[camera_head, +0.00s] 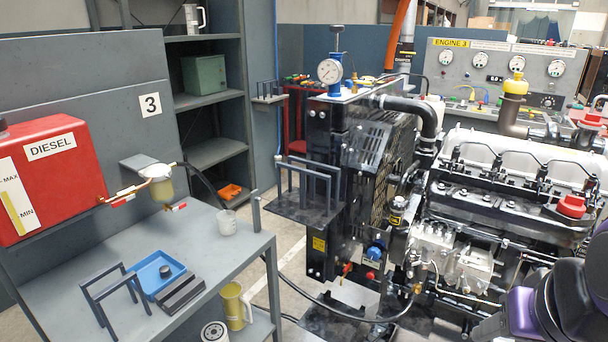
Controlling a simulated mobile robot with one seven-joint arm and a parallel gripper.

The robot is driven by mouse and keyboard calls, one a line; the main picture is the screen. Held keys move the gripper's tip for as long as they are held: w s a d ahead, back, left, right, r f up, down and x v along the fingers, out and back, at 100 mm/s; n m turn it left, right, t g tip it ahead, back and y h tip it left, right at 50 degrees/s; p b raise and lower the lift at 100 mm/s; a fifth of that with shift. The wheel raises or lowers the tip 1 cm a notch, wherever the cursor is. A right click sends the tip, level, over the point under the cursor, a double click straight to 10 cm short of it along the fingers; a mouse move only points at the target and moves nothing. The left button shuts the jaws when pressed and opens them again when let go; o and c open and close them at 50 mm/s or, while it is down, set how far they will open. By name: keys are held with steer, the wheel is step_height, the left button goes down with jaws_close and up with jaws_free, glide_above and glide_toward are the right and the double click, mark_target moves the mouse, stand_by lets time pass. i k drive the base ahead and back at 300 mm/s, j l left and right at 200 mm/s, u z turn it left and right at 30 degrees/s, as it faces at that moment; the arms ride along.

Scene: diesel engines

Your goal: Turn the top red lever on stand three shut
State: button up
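Stand three is the grey panel with the "3" sign (150,105). A red diesel tank (45,180) is mounted on it at the left. A copper-coloured fuel line runs right from the tank to a filter with a clear bowl (162,188). The upper red lever (123,200) is on this line beside the tank and appears to lie roughly along the pipe. A lower red lever (176,207) is by the filter bowl. Both levers are small here. Dark and purple links of my arm show at the lower right, far from the levers. My gripper is not in view.
A grey bench (205,250) below the levers holds a blue tray (160,272), a dark rack (115,290) and a small beaker (227,222). A yellow jug (235,305) stands on its lower shelf. The engine (480,200) fills the right.

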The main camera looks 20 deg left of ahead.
mark_target(130, 196)
steer(key=u, duration=1.35)
